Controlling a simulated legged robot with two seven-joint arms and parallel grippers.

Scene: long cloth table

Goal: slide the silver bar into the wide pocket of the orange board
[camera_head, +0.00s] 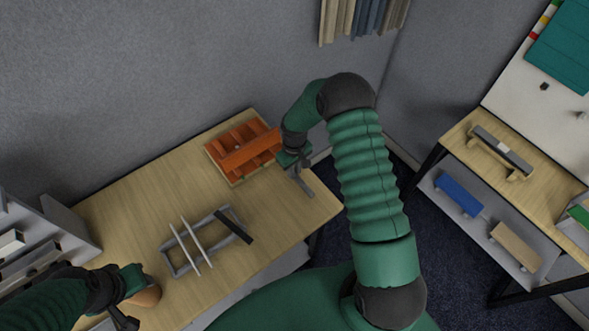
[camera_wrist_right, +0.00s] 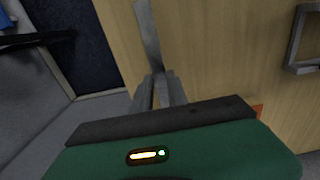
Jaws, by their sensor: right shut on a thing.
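The orange board (camera_head: 225,139) has several compartments and lies at the back of the wooden table, with an orange crosspiece over it. My right gripper (camera_head: 297,173) is just right of the board and shut on the silver bar (camera_head: 306,187). In the right wrist view the silver bar (camera_wrist_right: 148,35) sticks out from between the fingers of the right gripper (camera_wrist_right: 160,92), above the table. The board is nearly all hidden there; a small orange patch shows at the right. My left gripper (camera_head: 124,318) is at the lower left, and its fingers are too unclear to read.
A grey frame (camera_head: 168,258) with two pale bars and a black bar lies mid-table; part of it shows in the right wrist view (camera_wrist_right: 294,45). A grey rack (camera_head: 68,236) stands at the left. The table's right edge is close to the right gripper.

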